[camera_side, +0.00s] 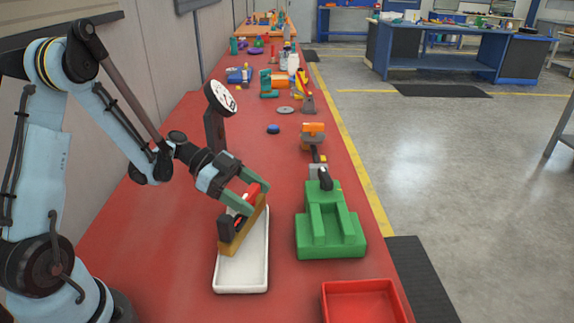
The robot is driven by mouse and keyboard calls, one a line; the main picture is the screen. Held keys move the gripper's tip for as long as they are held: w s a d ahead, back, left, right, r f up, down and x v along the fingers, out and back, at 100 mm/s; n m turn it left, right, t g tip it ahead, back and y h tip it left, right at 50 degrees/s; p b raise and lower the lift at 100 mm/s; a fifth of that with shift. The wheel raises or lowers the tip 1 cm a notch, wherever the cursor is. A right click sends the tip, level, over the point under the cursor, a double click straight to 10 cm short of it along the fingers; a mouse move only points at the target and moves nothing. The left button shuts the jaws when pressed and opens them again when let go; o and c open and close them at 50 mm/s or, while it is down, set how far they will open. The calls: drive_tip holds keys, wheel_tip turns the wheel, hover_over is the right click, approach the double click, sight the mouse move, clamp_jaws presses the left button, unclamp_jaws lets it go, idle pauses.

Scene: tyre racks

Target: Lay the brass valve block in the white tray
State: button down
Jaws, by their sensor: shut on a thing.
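My gripper (248,192) reaches in from the left, over the white tray (242,277). Its green fingers are shut on the brass valve block (236,240), a long tan-yellow piece with red and black parts on its side. The block is tilted, its near lower end low over or in the tray; I cannot tell if it touches the tray floor. The fingers hide part of the block's upper end. The front part of the tray is bare.
A green fixture (330,228) stands just right of the tray. A red tray (362,301) sits at the front right. A dial gauge on a dark post (216,130) stands behind my gripper. Several tools and parts lie farther back along the red bench (165,225).

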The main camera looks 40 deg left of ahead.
drive_tip(key=shift+f, duration=0.25)
unclamp_jaws()
drive_tip(key=shift+f, duration=0.1)
drive_tip(key=shift+r, duration=0.3)
drive_tip(key=v, duration=1.2)
drive_tip(key=shift+s+d+r+n+t+y, duration=0.4)
drive_tip(key=shift+s+d+n+y, duration=0.3)
drive_tip(key=shift+d+n+y, duration=1.4)
drive_tip(key=shift+s+d+r+n+t+y, duration=0.4)
drive_tip(key=shift+s+d+n+y, duration=0.3)
drive_tip(key=shift+d+n+y, duration=1.45)
drive_tip(key=shift+s+d+r+n+t+y, duration=0.35)
drive_tip(key=shift+s+d+n+y, duration=0.3)
drive_tip(key=shift+d+n+y, duration=1.4)
